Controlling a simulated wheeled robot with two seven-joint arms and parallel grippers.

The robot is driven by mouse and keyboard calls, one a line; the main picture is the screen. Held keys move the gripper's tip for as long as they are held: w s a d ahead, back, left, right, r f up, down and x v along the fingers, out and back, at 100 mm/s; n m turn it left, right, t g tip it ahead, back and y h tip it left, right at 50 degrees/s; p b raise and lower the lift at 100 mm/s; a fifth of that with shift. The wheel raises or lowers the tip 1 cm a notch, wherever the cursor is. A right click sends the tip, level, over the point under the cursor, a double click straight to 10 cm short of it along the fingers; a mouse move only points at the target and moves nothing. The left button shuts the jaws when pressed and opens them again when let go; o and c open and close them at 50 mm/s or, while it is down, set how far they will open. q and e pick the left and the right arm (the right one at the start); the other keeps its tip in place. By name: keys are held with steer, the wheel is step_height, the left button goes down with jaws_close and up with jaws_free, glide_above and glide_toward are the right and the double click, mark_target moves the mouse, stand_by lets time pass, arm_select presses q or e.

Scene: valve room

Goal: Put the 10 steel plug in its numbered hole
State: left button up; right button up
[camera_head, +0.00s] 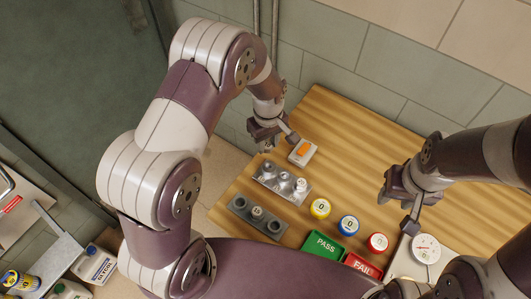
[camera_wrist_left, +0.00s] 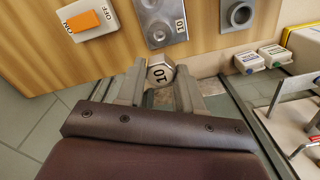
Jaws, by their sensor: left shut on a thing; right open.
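The steel plug (camera_wrist_left: 161,75), with a hexagonal face marked 10, is between the fingers of my left gripper (camera_wrist_left: 158,88) in the left wrist view. My left gripper (camera_head: 275,143) is shut on it, off the table's left edge in the head view. A grey metal block (camera_head: 268,179) with several round fittings lies on the table near this gripper. A second grey block (camera_head: 241,208) with round holes and a plug (camera_head: 257,211) in its middle lies nearer me. Both blocks' hole numbers are too small to read in the head view. My right gripper (camera_head: 398,207) is open and empty above the table's right side.
An orange switch (camera_head: 303,150) sits behind the blocks. Yellow (camera_head: 320,208), blue (camera_head: 348,225) and red (camera_head: 378,243) round items stand to the right. Green PASS (camera_head: 323,245) and red FAIL (camera_head: 362,265) trays and a dial gauge (camera_head: 426,249) are nearer me. The back table is clear.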

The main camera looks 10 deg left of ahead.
arm_select(q)
steer(key=shift+s+d+f, duration=0.15)
steer(key=shift+s+d, duration=0.05)
steer(key=shift+d, duration=0.1)
steer(key=shift+s+d+f+b, duration=0.2)
steer(key=shift+d+f+b, duration=0.2)
steer(key=shift+f+b, duration=0.25)
steer(key=f+b, duration=0.1)
steer(key=a+f+b, duration=0.1)
steer(key=f+b, duration=0.1)
steer(key=shift+w+f, duration=0.15)
steer(key=shift+d+f, duration=0.1)
steer(key=shift+f, duration=0.3)
steer(key=shift+d+f+b, duration=0.2)
steer(key=shift+f+b, duration=0.15)
steer(key=shift+b, duration=0.05)
arm_select(e)
steer(key=f, duration=0.2)
steer(key=d+f, duration=0.1)
steer(key=f, duration=0.2)
steer(key=shift+s+f, duration=0.1)
steer(key=shift+s, duration=0.1)
arm_select(q)
steer(key=shift+a, duration=0.1)
arm_select(e)
steer(key=shift+a, duration=0.1)
arm_select(q)
steer(key=shift+f, duration=0.1)
arm_select(e)
steer(key=shift+r, duration=0.2)
